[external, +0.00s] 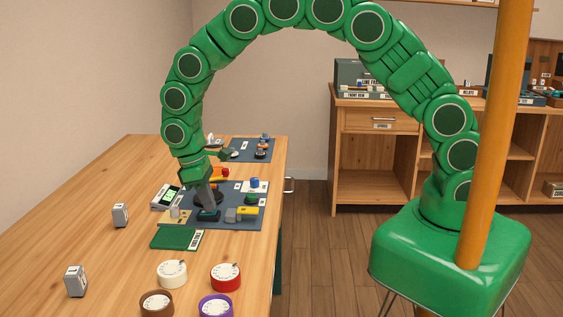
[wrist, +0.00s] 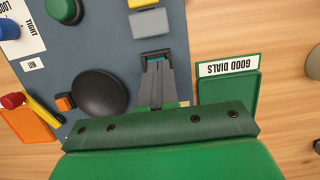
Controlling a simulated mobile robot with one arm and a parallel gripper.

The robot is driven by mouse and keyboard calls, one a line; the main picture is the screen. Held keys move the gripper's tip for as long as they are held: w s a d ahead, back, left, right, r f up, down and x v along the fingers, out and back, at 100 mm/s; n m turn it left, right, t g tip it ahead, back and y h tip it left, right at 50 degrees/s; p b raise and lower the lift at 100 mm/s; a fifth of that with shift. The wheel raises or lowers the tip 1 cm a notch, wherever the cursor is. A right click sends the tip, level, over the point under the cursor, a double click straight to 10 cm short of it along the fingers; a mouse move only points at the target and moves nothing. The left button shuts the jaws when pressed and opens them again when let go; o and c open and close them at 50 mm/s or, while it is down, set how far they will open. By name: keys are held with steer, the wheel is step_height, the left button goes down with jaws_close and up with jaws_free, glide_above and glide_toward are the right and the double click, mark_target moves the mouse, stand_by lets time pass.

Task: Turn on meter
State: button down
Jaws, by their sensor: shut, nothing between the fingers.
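What looks like the meter (external: 167,196), a pale box with a lit green screen, lies on the table just left of my gripper in the external view. I cannot make it out in the wrist view. My gripper (external: 208,207) points down over the blue-grey mat (external: 240,225), its fingers together and empty. In the wrist view, the fingertips (wrist: 156,62) are at a small black piece with a teal strip (wrist: 157,56); I cannot tell whether they touch it. A black round knob-like part (wrist: 100,93) is beside the fingers.
A green tray (external: 173,239) labelled GOOD DIALS is near the gripper. Grey (wrist: 150,22) and yellow (external: 248,210) blocks are on the mat. Several round dials, including a red one (external: 226,277), stand in front. Small grey boxes (external: 120,215) are at left. The table's left is mostly clear.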

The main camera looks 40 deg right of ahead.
steer(key=v, duration=1.4)
steer(key=shift+w+a, duration=0.2)
steer(key=shift+w, duration=0.15)
steer(key=s+d+r+m, duration=0.2)
steer(key=s+d+r, duration=0.15)
steer(key=d, duration=0.55)
steer(key=s+d+r+m+y, duration=0.1)
steer(key=s+d+r, duration=0.25)
steer(key=d, duration=0.55)
steer(key=s+d+r+m, duration=0.2)
steer(key=s+d+r, duration=0.15)
steer(key=d, duration=0.45)
steer(key=s+d+m, duration=0.2)
steer(key=s+d, duration=0.5)
steer(key=s, duration=0.4)
steer(key=s+d+m+y, duration=0.1)
steer(key=s+d+m, duration=0.1)
steer(key=s+d, duration=0.4)
steer(key=s, duration=0.5)
steer(key=shift+d+f, duration=0.25)
steer(key=shift+d, duration=0.15)
